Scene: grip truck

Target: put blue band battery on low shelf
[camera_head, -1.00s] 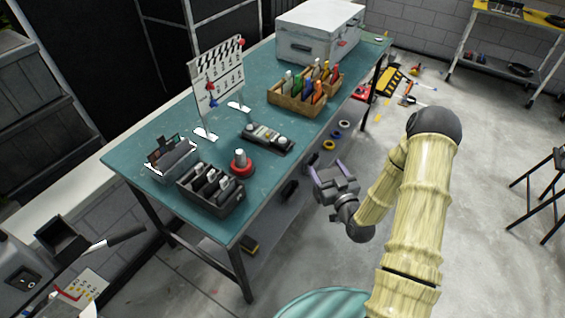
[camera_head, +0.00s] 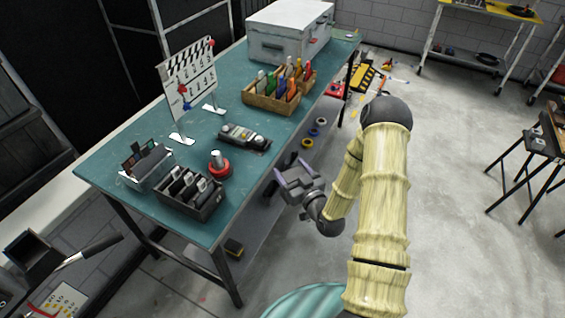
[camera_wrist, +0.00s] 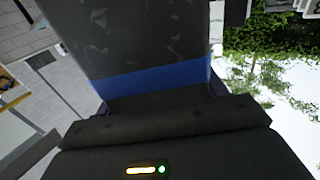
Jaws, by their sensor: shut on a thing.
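My gripper (camera_head: 290,170) is shut on the blue band battery (camera_wrist: 150,40), a dark block with a blue band across it that fills the middle of the wrist view. In the head view the battery is hard to tell apart from the gripper. My gripper is beside the right long edge of the teal-topped table, in front of the opening below the top. The low shelf (camera_head: 256,214) is the grey board under the table; the tabletop and my gripper hide much of it.
The tabletop (camera_head: 130,212) holds a black battery rack (camera_head: 190,195), a red-based item (camera_head: 219,166) and a wooden box (camera_head: 270,102). A table leg (camera_head: 226,278) stands at the near corner.

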